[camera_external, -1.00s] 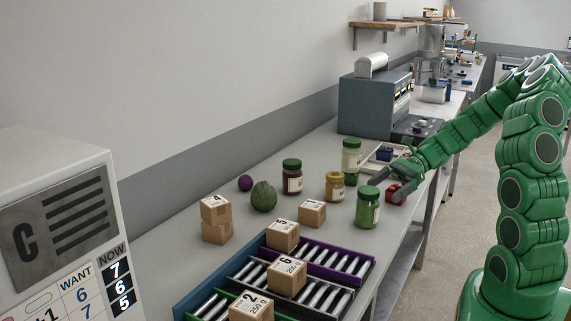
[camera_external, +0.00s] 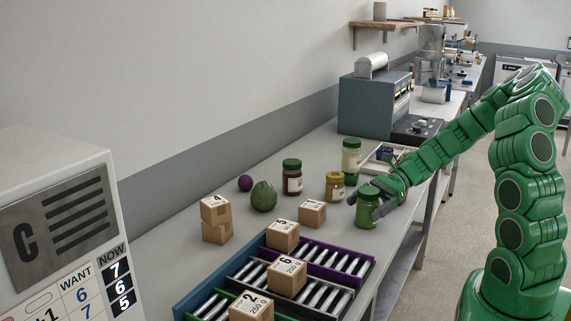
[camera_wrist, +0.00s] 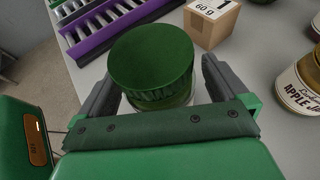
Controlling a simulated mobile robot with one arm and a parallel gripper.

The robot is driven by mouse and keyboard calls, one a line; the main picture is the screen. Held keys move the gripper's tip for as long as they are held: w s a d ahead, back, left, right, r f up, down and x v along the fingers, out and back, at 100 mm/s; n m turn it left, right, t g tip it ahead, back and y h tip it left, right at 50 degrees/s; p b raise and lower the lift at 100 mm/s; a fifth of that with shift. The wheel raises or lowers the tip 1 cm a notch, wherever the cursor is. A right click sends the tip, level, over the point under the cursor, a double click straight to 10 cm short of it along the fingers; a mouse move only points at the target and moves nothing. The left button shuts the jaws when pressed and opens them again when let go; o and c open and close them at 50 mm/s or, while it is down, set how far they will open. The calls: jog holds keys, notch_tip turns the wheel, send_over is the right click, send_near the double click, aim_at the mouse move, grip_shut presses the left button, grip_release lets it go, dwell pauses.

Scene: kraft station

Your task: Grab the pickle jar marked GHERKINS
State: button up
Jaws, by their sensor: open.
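A green jar with a dark green lid (camera_external: 368,192) stands upright on the bench. In the wrist view the jar's lid (camera_wrist: 152,55) fills the space between my fingers; its label is not readable. My gripper (camera_external: 365,204) is open, with one finger on either side of this jar. I cannot tell whether the fingers touch it. A taller green jar with a pale label (camera_external: 351,160) stands farther back, its words too small to read.
A yellow jar (camera_external: 335,186), whose label in the wrist view starts "APPLE JA" (camera_wrist: 302,90), and a dark red jar (camera_external: 292,178) stand to the left. A small box marked 1 (camera_external: 312,213) and a purple roller rack (camera_external: 320,262) are close in front.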

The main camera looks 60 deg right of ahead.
jog(key=c, duration=1.4)
jog(key=shift+r, duration=0.15)
